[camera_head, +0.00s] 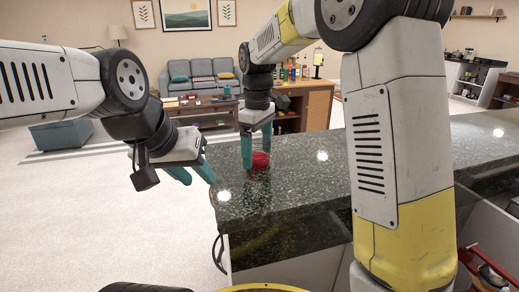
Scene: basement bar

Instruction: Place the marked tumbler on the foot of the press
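My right gripper (258,160) points down over the dark granite counter (315,180), near its far left corner. A small red object (261,161) is at its teal fingertips, low on the counter. I cannot tell whether the fingers grip it or only stand around it, nor whether it is the marked tumbler. My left gripper (196,181) is open and empty, with its teal fingers apart, just left of the counter's edge. I cannot make out a press with certainty. My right arm hides much of the counter's middle.
A red object with a dark handle (485,262) shows at the lower right, partly cut off. A wooden cabinet with bottles (305,105), a low table (205,110) and a grey sofa (200,75) stand farther back. The pale floor left of the counter is free.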

